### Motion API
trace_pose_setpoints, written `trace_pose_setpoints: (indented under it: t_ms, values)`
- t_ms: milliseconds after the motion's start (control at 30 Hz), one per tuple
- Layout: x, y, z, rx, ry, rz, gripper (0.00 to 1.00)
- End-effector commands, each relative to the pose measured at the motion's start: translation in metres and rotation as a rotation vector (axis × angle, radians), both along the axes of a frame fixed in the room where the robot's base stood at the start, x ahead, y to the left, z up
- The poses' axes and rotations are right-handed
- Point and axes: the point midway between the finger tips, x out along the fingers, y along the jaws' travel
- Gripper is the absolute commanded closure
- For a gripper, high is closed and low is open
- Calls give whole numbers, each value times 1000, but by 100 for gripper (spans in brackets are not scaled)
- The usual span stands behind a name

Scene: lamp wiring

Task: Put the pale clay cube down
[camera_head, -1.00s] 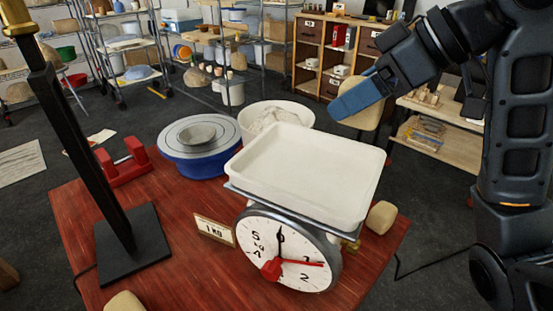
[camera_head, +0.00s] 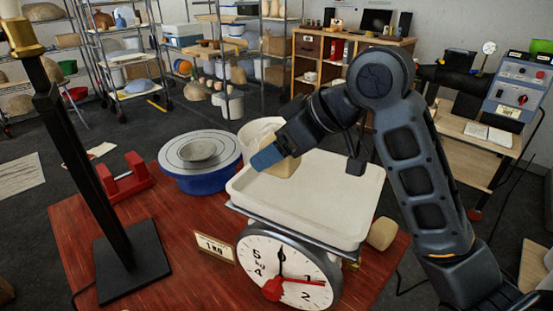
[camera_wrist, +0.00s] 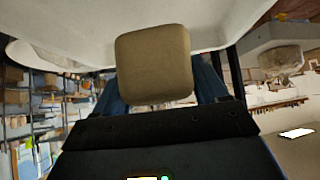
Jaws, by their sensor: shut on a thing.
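My gripper (camera_head: 268,158) has blue fingers and is shut on a pale clay cube (camera_head: 286,166). The cube is partly hidden behind the fingers in the head view. It is at the left part of the white tray (camera_head: 345,228) on the dial scale (camera_head: 288,271), and appears to be above the tray; the exact gap cannot be told. In the wrist view the cube (camera_wrist: 153,64) sits between the blue fingers, with the white tray (camera_wrist: 225,18) across the top. The dial has a red pointer.
Another pale clay block (camera_head: 382,233) lies on the red table (camera_head: 190,275) right of the scale. A black post (camera_head: 130,262), a red stand (camera_head: 124,178), a "1 KG" sign (camera_head: 215,247) and a blue turntable (camera_head: 200,165) stand left. A white bucket (camera_head: 256,130) is behind.

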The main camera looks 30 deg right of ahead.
Motion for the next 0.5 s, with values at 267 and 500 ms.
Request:
trace_pose_setpoints:
  t_ms: [267,500]
  values:
    - [-1,0,-28,1,-2,0,88]
    - [0,0,-29,0,-1,1,88]
